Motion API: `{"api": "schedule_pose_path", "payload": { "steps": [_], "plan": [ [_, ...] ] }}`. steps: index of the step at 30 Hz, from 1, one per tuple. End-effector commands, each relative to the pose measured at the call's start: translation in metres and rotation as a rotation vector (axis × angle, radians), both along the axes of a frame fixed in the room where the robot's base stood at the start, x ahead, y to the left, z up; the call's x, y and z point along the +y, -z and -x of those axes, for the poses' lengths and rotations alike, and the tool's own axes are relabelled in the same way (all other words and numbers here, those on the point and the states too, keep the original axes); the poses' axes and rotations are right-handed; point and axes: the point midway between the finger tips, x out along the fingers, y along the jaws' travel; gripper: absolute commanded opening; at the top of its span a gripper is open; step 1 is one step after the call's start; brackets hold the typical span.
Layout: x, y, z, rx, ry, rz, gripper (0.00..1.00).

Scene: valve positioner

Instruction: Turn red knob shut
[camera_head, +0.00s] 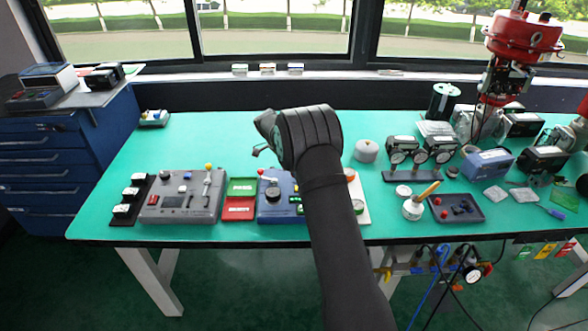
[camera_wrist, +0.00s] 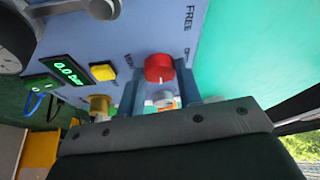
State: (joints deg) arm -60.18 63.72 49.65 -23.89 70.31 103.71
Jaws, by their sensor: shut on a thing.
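In the wrist view, the red knob (camera_wrist: 158,67) stands on the light-blue panel (camera_wrist: 215,22), with lettering including "FREE" beside it. My gripper (camera_wrist: 160,80) has one finger on each side of the red knob and is shut on it. A grey round part shows between the fingers, below the knob in the picture. In the head view, the blue panel (camera_head: 272,209) stands near the front edge of the green table. My arm covers its right part, so the red knob and my fingers are hidden there.
In the wrist view, a yellow button (camera_wrist: 103,71), a green display (camera_wrist: 66,72) reading 0.0 and a brass-coloured part (camera_wrist: 100,104) are near the knob. In the head view, a grey control box (camera_head: 180,208) and green and red trays (camera_head: 240,209) are left of the panel.

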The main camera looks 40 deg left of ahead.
Motion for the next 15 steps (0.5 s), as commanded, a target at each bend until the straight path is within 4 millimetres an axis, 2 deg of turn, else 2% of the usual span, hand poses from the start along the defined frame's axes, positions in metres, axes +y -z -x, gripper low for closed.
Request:
{"api": "schedule_pose_path", "payload": {
  "steps": [1, 2, 5, 15],
  "plan": [
    [0.0001, 0.0002, 0.0003, 0.001, 0.001, -0.001, 0.09],
    [0.0002, 0.0003, 0.0004, 0.001, 0.001, -0.001, 0.36],
    [0.0000, 0.0003, 0.0002, 0.001, 0.000, -0.001, 0.54],
    [0.0009, -0.0030, 0.0010, -0.001, 0.000, -0.001, 0.54]
  ]
}}
